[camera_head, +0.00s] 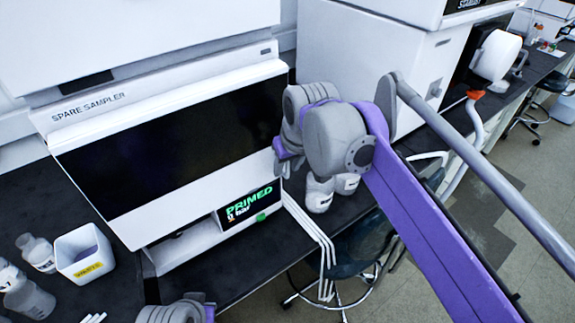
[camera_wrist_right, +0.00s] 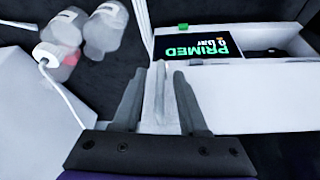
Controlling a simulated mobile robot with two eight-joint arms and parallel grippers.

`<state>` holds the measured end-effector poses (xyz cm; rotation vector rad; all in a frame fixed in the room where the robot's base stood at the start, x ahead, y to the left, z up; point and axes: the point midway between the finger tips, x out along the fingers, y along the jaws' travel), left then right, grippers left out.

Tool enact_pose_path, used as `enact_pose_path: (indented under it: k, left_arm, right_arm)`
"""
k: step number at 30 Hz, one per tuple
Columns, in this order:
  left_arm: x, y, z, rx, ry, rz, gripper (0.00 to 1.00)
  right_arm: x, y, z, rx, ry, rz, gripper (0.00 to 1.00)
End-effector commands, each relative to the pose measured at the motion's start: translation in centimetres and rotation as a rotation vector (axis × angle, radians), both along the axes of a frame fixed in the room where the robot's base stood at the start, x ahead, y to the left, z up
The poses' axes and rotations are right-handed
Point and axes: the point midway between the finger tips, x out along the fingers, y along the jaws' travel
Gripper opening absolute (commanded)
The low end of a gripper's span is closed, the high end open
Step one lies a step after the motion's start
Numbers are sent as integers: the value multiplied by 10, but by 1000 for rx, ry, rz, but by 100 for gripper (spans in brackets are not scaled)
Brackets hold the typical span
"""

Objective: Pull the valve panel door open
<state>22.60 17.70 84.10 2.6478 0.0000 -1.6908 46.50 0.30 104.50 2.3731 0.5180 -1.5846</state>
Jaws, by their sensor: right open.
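The white instrument marked SPARE SAMPLER (camera_head: 160,85) has a wide dark front panel (camera_head: 175,150). I cannot tell for sure which part is the valve panel door. My right gripper (camera_head: 281,152) is at the right edge of this front. In the right wrist view its two grey fingers (camera_wrist_right: 158,74) are apart, with a narrow white upright bar (camera_wrist_right: 159,95) between them. I see a gap on each side of the bar, so the fingers do not seem to press on it. The bar is hidden behind the gripper in the head view. My left gripper is not in clear view.
A screen reading PRIMED (camera_head: 250,205) sits below the dark panel; it also shows in the right wrist view (camera_wrist_right: 205,48). Bottles (camera_head: 319,193) stand on the dark bench right of the instrument. A white bin (camera_head: 83,252) and more bottles (camera_head: 28,296) stand at left.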

Motion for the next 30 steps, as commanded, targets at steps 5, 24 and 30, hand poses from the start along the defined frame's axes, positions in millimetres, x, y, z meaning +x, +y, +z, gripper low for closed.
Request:
enact_pose_path:
  k: [5,24,30]
  left_arm:
    - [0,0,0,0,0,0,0]
    - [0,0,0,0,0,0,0]
    - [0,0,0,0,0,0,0]
  right_arm:
    - [0,0,0,0,0,0,37]
    - [0,0,0,0,0,0,0]
    - [0,0,0,0,0,0,0]
